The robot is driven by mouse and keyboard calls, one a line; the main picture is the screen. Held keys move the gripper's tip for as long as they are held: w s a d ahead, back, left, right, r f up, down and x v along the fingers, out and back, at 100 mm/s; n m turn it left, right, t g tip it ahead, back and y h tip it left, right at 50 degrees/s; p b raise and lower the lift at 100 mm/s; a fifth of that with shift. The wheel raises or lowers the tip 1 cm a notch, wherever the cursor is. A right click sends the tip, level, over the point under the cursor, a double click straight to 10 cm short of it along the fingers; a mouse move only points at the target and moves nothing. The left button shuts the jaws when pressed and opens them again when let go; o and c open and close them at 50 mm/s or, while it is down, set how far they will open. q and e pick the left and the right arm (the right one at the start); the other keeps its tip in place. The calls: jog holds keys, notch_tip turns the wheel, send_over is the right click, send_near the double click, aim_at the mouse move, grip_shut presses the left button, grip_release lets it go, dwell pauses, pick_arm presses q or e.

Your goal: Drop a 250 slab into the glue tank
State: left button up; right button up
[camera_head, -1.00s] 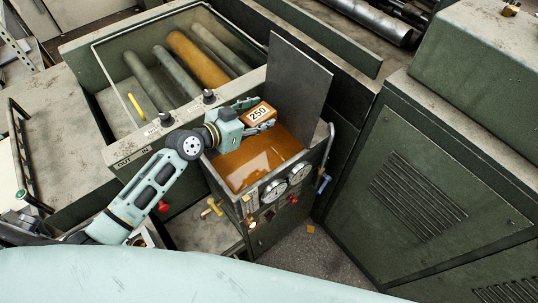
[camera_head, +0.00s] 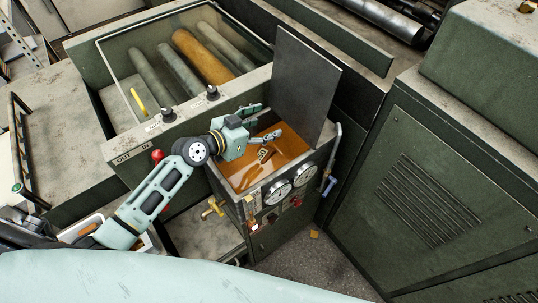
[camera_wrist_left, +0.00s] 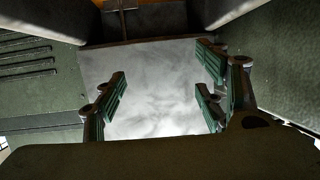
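The glue tank (camera_head: 325,160) is open, with its dark lid (camera_head: 303,80) standing up behind it and amber glue (camera_head: 290,145) inside. The 250 slab (camera_head: 263,155) is an amber block with a pale label; it lies tilted in the glue, partly sunk or blurred by it. My left gripper (camera_head: 261,123) is open and empty above the tank's left back part, apart from the slab. The wrist view shows the same gripper's green-padded fingers (camera_wrist_left: 160,98) spread wide with nothing between them. My right gripper is not in view.
A glass-topped roller machine (camera_head: 130,48) stands behind on the left. A large green vented cabinet (camera_head: 430,190) stands on the right.

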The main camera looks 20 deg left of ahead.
pick_arm(q)
jog(key=v, duration=1.2)
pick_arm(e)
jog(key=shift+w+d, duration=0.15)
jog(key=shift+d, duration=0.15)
pick_arm(q)
jog(key=shift+f, duration=0.1)
